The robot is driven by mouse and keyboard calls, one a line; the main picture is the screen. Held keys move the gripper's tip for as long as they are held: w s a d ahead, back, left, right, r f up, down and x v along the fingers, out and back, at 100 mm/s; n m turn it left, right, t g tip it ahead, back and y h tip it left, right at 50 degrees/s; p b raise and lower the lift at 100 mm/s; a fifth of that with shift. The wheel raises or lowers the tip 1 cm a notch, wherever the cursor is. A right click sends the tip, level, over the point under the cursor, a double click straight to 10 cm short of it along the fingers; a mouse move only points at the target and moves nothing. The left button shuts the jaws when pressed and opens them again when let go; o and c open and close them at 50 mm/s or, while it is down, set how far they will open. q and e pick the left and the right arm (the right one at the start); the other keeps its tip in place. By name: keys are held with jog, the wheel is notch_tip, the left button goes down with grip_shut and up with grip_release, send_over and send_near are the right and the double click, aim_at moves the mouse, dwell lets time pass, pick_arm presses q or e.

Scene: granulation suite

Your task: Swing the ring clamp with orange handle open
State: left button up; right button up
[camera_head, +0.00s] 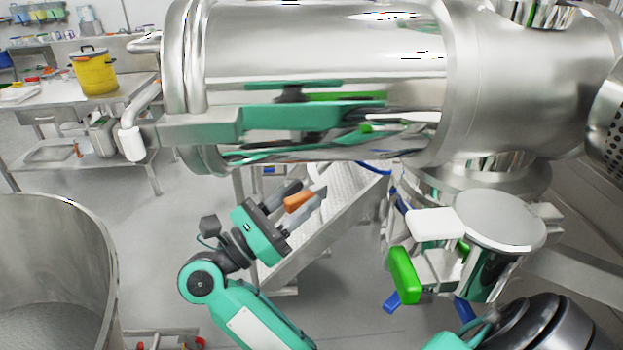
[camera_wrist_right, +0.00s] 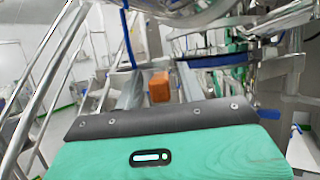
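The orange handle (camera_head: 298,201) of the ring clamp shows under the big steel cylinder, and in the right wrist view (camera_wrist_right: 159,87) it shows just beyond my gripper's palm. My right gripper (camera_head: 305,198) has its two grey fingers on either side of the handle. A narrow gap seems to show beside the handle, so the fingers look open around it; contact is not clear. The ring of the clamp is not clearly visible, being largely hidden by the cylinder and the gripper. My left gripper is not in the head view.
The steel cylinder (camera_head: 320,45) hangs close above my right gripper. A perforated metal step or ramp (camera_head: 335,220) lies just behind it. A green handle (camera_head: 403,275) and a round steel lid (camera_head: 500,220) stand to the right. A steel drum (camera_head: 50,260) is at left.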

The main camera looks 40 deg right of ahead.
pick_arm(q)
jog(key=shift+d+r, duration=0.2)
pick_arm(e)
jog(key=shift+d+r, duration=0.15)
jog(key=shift+d, duration=0.1)
